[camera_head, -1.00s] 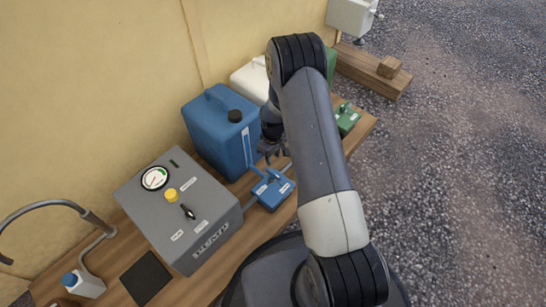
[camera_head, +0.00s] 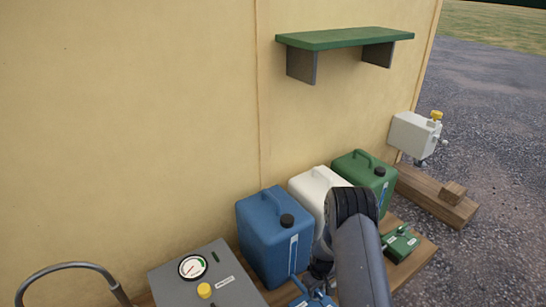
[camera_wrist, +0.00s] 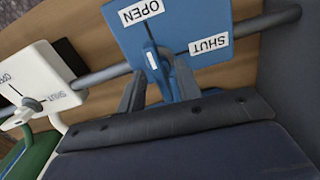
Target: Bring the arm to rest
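My gripper (camera_wrist: 160,70) is in the wrist view over a blue valve box (camera_wrist: 165,22) with OPEN and SHUT labels. Its two dark fingers stand apart, one either side of the blue lever (camera_wrist: 166,78), with nothing visibly gripped. Whether a finger touches the lever, I cannot tell. In the head view my arm rises at the lower right and its gripper (camera_head: 320,272) hangs in front of the blue canister, partly hidden by the arm. The blue valve box (camera_head: 312,300) shows below it at the picture's bottom edge.
Blue (camera_head: 265,240), white (camera_head: 310,190) and green (camera_head: 352,170) canisters line the wall. A grey pump box (camera_head: 225,270) stands left; a green valve (camera_head: 400,243) stands right. A green shelf (camera_head: 340,40) juts out above. Open gravel lies right.

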